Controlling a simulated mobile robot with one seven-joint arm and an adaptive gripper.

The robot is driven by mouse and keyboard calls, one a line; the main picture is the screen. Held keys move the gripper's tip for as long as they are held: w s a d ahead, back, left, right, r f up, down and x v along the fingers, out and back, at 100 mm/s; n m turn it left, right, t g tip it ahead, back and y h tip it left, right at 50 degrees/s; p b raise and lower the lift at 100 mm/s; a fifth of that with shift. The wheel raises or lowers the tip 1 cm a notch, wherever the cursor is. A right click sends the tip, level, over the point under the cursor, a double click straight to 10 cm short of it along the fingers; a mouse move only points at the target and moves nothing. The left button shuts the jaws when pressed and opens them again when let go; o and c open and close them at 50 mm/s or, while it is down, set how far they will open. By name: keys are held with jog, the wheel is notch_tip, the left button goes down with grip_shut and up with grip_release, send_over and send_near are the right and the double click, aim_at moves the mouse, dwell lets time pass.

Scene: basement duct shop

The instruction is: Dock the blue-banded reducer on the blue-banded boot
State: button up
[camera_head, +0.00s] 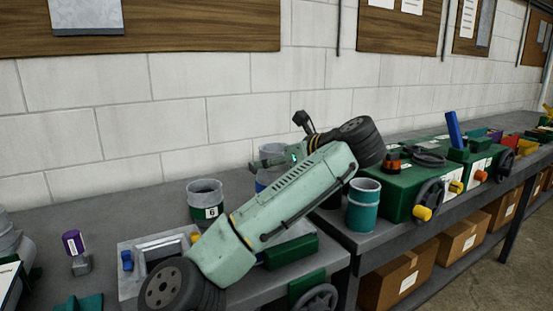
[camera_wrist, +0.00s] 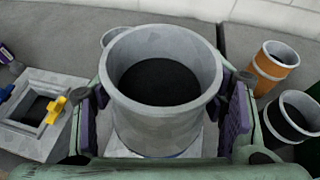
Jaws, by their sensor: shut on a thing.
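My gripper (camera_wrist: 168,98) is shut on a grey round reducer (camera_wrist: 125,112), with one purple-padded finger on each side. The reducer's open top faces the wrist camera and its inside is dark. In the head view the held reducer (camera_head: 262,187) shows a bit of blue band behind my arm; most of it is hidden. A pale flat surface with a little blue shows under it in the wrist view; I cannot tell whether they touch. A grey square boot (camera_wrist: 22,137) with blue and yellow clips stands to the left; no band colour is clear on it.
A grey can with a green band (camera_head: 206,212) stands left of my gripper. An orange can (camera_wrist: 272,66) and a black-banded can (camera_wrist: 290,115) stand to the right. A teal can (camera_head: 363,208) and green boxes (camera_head: 400,188) stand right of my arm. A wall is behind.

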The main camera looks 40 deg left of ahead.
aim_at(285, 165)
jog(key=shift+f+b, duration=0.35)
jog(key=shift+f, duration=0.15)
jog(key=o, duration=1.6)
jog(key=shift+o, duration=0.2)
jog(key=shift+d+r+p, duration=0.3)
jog(key=shift+r+p, duration=0.05)
jog(key=shift+s+d+r+p, duration=0.15)
jog(key=shift+d+r+p, duration=0.2)
jog(key=shift+d+p, duration=0.25)
jog(key=shift+s+d, duration=0.15)
jog(key=shift+d, duration=0.45)
jog(key=p+v, duration=0.2)
jog(key=v, duration=0.5)
jog(key=shift+d, duration=0.3)
